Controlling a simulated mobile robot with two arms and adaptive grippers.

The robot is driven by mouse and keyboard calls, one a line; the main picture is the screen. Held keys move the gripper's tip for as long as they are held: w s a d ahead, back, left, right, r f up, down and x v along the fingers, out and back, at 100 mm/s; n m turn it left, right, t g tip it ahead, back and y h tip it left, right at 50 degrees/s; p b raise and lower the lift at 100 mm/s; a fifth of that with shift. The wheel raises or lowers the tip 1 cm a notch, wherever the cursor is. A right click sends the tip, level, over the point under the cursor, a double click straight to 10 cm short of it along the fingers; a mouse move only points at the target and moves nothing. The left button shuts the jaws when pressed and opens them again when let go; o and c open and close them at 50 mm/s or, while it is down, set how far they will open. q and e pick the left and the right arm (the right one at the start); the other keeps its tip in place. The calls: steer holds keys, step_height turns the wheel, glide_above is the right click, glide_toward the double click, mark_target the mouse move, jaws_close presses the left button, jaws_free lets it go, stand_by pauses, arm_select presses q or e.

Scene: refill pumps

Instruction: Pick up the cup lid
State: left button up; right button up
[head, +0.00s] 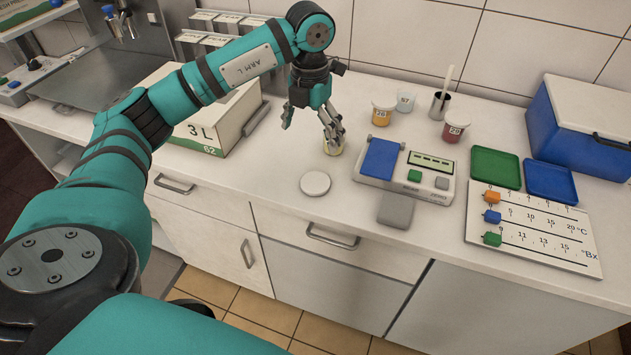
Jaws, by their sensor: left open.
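A round, pale lid-like disc (315,183) lies flat on the white counter near its front edge, and it looks like the cup lid. A small cup (333,148) with pale yellowish contents stands behind it, partly hidden by a finger of my left gripper. My left gripper (311,131) is open and points down, with its fingers spread. It is behind the disc in the view and apart from it. One fingertip is over or beside the small cup; I cannot tell if they touch. My right gripper is not in view.
A device with a blue lid and display (405,172) stands right of the disc, with a grey pad (395,209) before it. A 3 L box (208,128) is at left. Labelled cups (382,113), green (495,167) and blue (551,181) trays and a cooler (580,125) are at right.

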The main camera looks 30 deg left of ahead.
arm_select(q)
steer(key=p, duration=0.2)
glide_above(314, 183)
steer(key=f, duration=0.9)
steer(key=shift+a+f, duration=0.1)
steer(key=shift+a, duration=0.15)
steer(key=f, duration=0.1)
steer(key=f+p, duration=0.1)
steer(key=f, duration=0.1)
steer(key=f+p, duration=0.1)
steer(key=shift+d+f, duration=0.3)
steer(key=shift+w+f, duration=0.1)
steer(key=shift+f, duration=0.4)
steer(key=c, duration=0.9)
